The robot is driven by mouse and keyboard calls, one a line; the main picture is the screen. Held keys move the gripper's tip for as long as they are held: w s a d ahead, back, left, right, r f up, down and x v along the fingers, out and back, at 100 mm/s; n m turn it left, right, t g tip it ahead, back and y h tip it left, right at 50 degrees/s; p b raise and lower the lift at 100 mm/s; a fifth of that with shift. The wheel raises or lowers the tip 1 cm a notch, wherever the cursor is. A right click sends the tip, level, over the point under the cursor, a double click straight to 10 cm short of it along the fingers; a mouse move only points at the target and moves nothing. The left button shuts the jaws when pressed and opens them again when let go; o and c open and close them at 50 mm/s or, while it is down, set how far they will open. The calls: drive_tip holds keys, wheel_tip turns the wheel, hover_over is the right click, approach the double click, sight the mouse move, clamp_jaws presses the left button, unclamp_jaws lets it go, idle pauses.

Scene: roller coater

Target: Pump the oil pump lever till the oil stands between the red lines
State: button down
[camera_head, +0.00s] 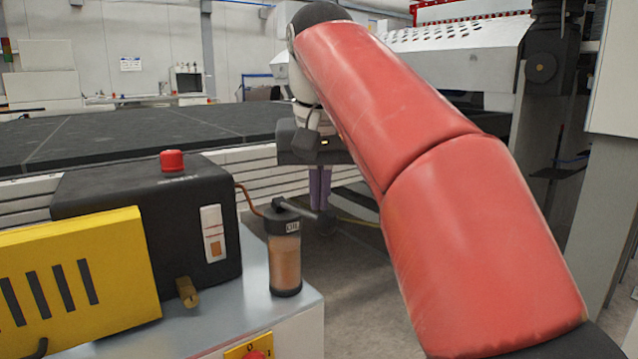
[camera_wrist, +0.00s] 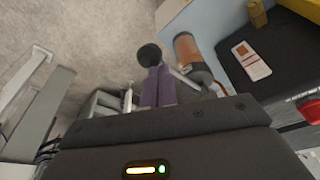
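The oil pump is an amber cylinder (camera_head: 285,262) with a black cap marked OIL. Its lever (camera_head: 296,209) runs from the cap to the right and ends in a black knob (camera_head: 326,222). In the wrist view the knob (camera_wrist: 149,55) shows just past my fingertips. My gripper (camera_head: 320,205) points down at the knob end of the lever; its purple fingers (camera_wrist: 156,70) look shut together, with tips at or just above the lever. Contact is unclear. A white gauge (camera_head: 213,234) on the black box has brown oil in its lower part; the red lines are too small to make out.
The black box (camera_head: 100,195) with a red cap (camera_head: 172,161) stands left of the pump. A yellow slotted cover (camera_head: 75,275) is in front of it. A brown pipe (camera_head: 247,197) joins box and pump. Open floor (camera_head: 350,290) lies right of the bench.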

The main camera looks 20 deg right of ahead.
drive_tip(key=s, duration=0.2)
drive_tip(key=s+r, duration=0.1)
drive_tip(key=shift+a, duration=0.4)
drive_tip(key=shift+r+p, duration=0.1)
drive_tip(key=shift+p, duration=0.2)
drive_tip(key=p+v, duration=0.3)
drive_tip(key=v, duration=0.4)
drive_tip(key=shift+r, duration=0.25)
drive_tip(key=s+f+n+t, duration=0.1)
drive_tip(key=s+f, duration=0.2)
drive_tip(key=f, duration=0.7)
drive_tip(key=s+f+n+t, duration=0.1)
drive_tip(key=s+f, duration=0.3)
drive_tip(key=f, duration=0.7)
drive_tip(key=s+d+f, duration=0.1)
drive_tip(key=s+f, duration=0.3)
drive_tip(key=f, duration=0.7)
drive_tip(key=shift+n+t+y, duration=0.3)
drive_tip(key=shift+n+t, duration=0.1)
